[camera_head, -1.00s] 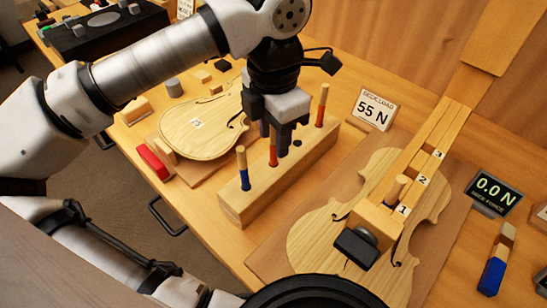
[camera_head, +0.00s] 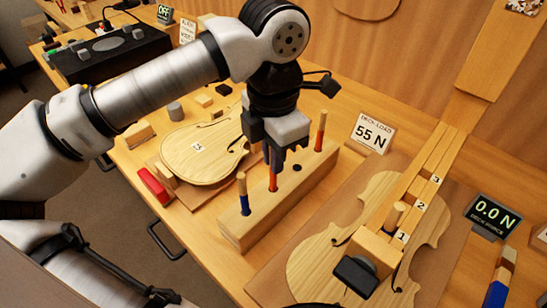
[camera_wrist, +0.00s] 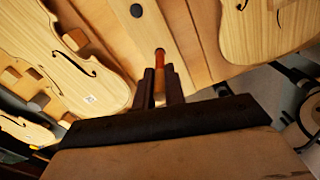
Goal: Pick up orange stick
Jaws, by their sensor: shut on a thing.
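The orange stick (camera_head: 273,179) stands in the middle of the long wooden rack (camera_head: 294,192), with its lower end at the rack. My gripper (camera_head: 273,160) is over the rack with its fingers shut on the stick's upper part, which they mostly hide. In the wrist view, the stick (camera_wrist: 160,59) shows between the two dark fingertips of my gripper (camera_wrist: 160,84). Another orange-red stick with a wooden top (camera_head: 320,131) stands at the rack's right end. A blue stick with a wooden top (camera_head: 243,196) stands at its left end.
A violin body (camera_head: 330,235) with a wooden fixture and numbered slots lies to the right. A violin plate (camera_head: 203,157) lies behind left. A "55 N" sign (camera_head: 371,133) and "0.0 N" display (camera_head: 492,214) stand on the bench. A red block (camera_head: 154,186) lies near the left edge.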

